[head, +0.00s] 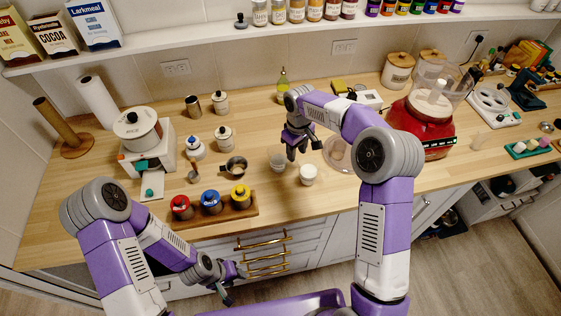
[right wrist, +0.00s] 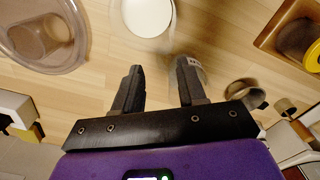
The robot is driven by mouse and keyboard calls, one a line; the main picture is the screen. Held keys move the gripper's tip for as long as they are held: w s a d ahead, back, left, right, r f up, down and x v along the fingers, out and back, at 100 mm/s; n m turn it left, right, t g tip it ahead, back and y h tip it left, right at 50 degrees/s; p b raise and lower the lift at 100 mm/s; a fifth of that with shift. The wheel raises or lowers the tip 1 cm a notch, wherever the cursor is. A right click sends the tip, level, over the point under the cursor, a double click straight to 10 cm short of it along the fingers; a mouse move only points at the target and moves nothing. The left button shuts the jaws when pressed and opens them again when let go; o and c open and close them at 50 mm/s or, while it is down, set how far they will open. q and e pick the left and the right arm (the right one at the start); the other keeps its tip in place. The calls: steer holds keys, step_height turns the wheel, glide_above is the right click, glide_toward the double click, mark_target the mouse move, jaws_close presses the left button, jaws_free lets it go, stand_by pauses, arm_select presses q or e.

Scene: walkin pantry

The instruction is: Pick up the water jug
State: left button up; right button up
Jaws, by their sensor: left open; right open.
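I cannot tell for sure which vessel is the water jug; the likeliest is a small clear glass vessel (head: 277,161) standing on the wooden counter. In the right wrist view a clear vessel (right wrist: 193,68) shows by the right-hand finger; I cannot tell if they touch. My right gripper (head: 302,143) is open and empty, pointing down above the counter, just to the right of and behind the glass vessel. Its two dark fingers (right wrist: 160,78) are apart in the wrist view. My left gripper (head: 232,282) is open and empty, low in front of the counter's drawers.
A white cup (head: 308,175) stands in front of the right gripper, and a clear bowl (head: 337,153) lies to its right. A metal pot (head: 234,166) is to the left. A wooden rack (head: 216,217) of coloured jars sits at the front edge. A red blender (head: 424,124) stands right.

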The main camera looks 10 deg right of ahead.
step_height(320, 180, down, 5)
steer(key=shift+r, duration=0.1)
jaws_close()
stand_by(0.4)
